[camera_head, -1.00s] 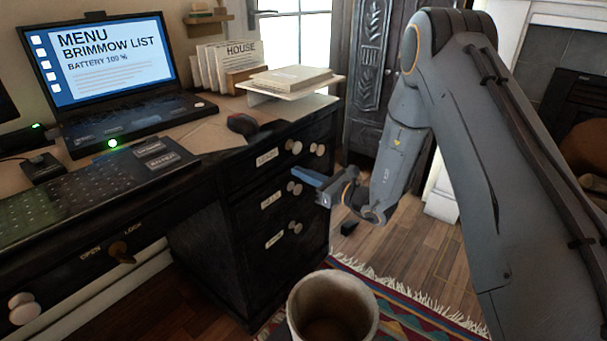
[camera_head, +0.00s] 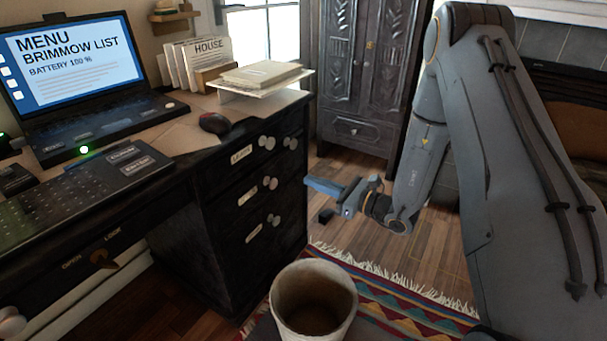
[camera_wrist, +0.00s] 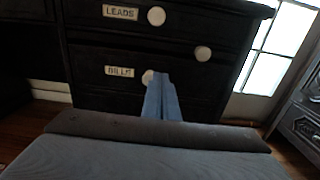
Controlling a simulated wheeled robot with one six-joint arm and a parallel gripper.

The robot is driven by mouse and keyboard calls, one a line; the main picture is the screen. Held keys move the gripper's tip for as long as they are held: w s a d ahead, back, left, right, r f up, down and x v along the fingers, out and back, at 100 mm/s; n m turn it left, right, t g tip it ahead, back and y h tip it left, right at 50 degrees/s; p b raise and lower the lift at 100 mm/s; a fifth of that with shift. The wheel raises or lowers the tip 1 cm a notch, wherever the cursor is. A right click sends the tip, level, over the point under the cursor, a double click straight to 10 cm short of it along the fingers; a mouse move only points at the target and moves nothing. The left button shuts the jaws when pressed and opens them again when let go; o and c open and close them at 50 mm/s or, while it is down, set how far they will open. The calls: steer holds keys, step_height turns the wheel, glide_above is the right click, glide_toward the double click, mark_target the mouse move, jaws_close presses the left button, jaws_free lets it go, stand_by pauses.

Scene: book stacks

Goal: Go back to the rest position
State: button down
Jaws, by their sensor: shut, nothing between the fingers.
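My gripper (camera_head: 312,187) is shut and empty. In the head view its blue fingers point left, in front of the right end of the black desk (camera_head: 215,215), apart from the drawer fronts as far as I can tell. In the wrist view the closed blue fingers (camera_wrist: 161,98) point at the drawers, overlapping the lower edge of the drawer labelled BILLS (camera_wrist: 120,74). The drawer labelled LEADS (camera_wrist: 120,13) is above it. The drawers look shut.
A laptop (camera_head: 85,90), a mouse (camera_head: 214,123) and papers (camera_head: 260,74) are on the desk. A beige bin-like container (camera_head: 343,317) is close in front. A carved cabinet (camera_head: 362,129) stands behind. A striped rug (camera_head: 415,318) lies on the wooden floor.

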steer(key=s+a+r+n+g+y, duration=0.1)
steer(key=s+a+r+n+g, duration=0.7)
steer(key=s+a, duration=0.15)
steer(key=s+a+r+n+g+h, duration=0.1)
steer(key=s+r+n+g+h, duration=0.3)
steer(key=s, duration=0.5)
steer(key=s+r+n+g+h, duration=0.1)
steer(key=s+n+g, duration=0.2)
steer(key=s+n, duration=0.35)
steer(key=s+d+r+n+t+h, duration=0.4)
steer(key=s+d+n+h, duration=0.6)
steer(key=d, duration=0.2)
steer(key=d+r+m+p, duration=0.3)
steer(key=d+r+p, duration=0.7)
steer(key=p, duration=1)
steer(key=shift+r+h, duration=0.3)
steer(key=shift+r, duration=0.35)
